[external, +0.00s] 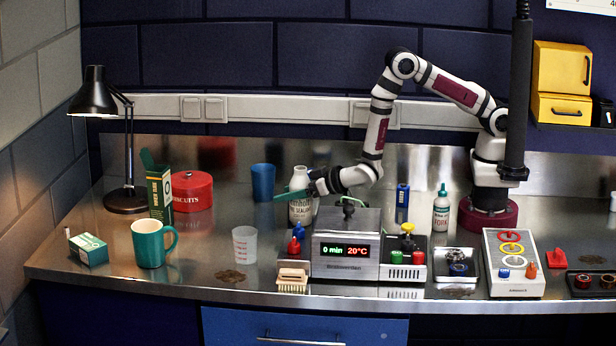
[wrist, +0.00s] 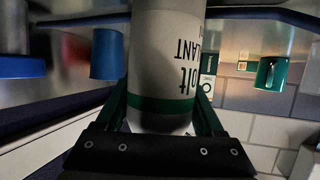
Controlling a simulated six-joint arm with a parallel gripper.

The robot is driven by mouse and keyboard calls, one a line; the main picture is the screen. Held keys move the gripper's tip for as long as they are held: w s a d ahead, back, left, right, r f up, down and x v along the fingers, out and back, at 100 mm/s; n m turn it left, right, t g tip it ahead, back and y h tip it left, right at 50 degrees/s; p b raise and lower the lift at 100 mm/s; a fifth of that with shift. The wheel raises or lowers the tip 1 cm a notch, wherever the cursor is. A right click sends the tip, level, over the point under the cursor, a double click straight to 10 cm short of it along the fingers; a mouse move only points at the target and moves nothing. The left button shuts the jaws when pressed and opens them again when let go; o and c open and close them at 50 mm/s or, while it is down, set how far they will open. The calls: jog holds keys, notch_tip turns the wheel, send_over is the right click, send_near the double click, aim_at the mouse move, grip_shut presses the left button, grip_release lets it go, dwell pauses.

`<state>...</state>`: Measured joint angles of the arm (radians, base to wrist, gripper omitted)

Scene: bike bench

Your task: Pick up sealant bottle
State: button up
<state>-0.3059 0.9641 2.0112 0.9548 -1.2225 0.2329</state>
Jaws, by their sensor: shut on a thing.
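The sealant bottle (external: 300,212) is white with a dark-lettered label and stands upright behind the grey oven-like box. My gripper (external: 297,194) reaches it from the right, with its green fingers around the upper body. In the wrist view the bottle (wrist: 168,50) fills the middle, its lettering upside down, with a green band near the fingers. My gripper (wrist: 162,108) is shut on it, one finger on each side. I cannot tell whether the bottle's base touches the bench.
The grey box (external: 345,250) with a lit display stands just in front. A blue cup (external: 263,182) and red biscuit tin (external: 192,192) are to the left. A second white bottle (external: 441,212) stands right. Some bench is clear around the measuring cup (external: 245,245).

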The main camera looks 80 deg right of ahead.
jog(key=c, duration=0.6)
jog(key=shift+r, duration=0.1)
